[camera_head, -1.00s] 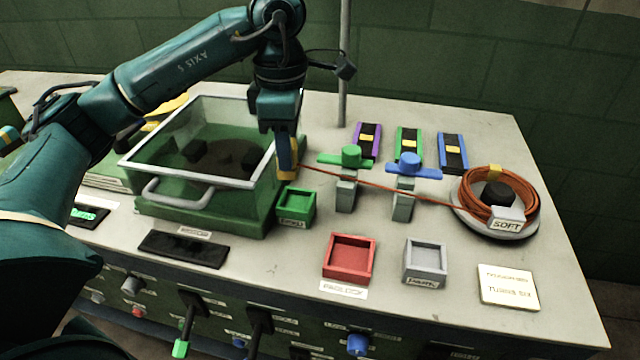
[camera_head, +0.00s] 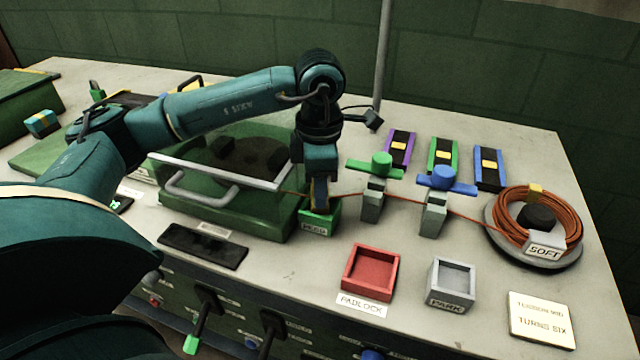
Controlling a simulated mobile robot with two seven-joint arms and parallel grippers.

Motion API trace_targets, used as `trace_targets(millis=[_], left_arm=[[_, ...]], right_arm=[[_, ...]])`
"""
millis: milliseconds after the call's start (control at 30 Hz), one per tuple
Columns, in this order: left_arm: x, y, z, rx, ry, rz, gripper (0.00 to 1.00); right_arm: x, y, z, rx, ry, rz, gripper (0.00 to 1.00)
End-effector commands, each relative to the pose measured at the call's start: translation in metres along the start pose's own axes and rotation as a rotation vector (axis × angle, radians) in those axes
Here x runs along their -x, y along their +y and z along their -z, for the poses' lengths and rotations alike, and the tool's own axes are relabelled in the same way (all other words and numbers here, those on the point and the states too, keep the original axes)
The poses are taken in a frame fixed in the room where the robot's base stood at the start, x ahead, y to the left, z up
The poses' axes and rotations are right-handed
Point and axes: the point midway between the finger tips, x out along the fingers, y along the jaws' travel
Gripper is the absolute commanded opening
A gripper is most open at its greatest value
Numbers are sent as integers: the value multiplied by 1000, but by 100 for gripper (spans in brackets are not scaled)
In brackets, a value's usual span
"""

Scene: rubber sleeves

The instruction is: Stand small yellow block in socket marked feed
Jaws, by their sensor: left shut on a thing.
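My left gripper (camera_head: 320,204) points straight down over the small green socket (camera_head: 331,224), its tips at the socket's opening. It is shut on the small yellow block (camera_head: 319,190), which is mostly hidden between the fingers; only a yellow-orange sliver shows. The block's lower end cannot be seen, so I cannot tell whether it touches the socket floor. The socket has a small label on its front that seems to read FEED. My right gripper is not in view.
A green bin with a grey-framed clear lid (camera_head: 222,168) stands close left of the socket. Green-topped (camera_head: 381,164) and blue-topped (camera_head: 443,179) posts stand to the right, with an orange cable running to a coil (camera_head: 540,215). Red (camera_head: 371,272) and grey (camera_head: 451,283) trays sit in front.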

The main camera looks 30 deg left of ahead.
Motion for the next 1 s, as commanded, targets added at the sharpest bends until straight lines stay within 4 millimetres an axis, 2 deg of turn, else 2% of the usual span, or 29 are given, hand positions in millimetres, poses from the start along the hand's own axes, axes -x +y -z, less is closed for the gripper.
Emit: trace_targets(millis=[300,333,600,833,1000], left_arm=[[-4,0,0,-1,-1,-1,4],[-4,0,0,-1,-1,-1,28],[-3,0,0,-1,-1,0,49],[-2,0,0,-1,-1,0,49],[12,0,-1,-1,-4,-3,49]], right_arm=[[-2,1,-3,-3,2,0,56],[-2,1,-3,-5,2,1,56],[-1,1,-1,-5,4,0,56],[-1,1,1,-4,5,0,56],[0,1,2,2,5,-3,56]])
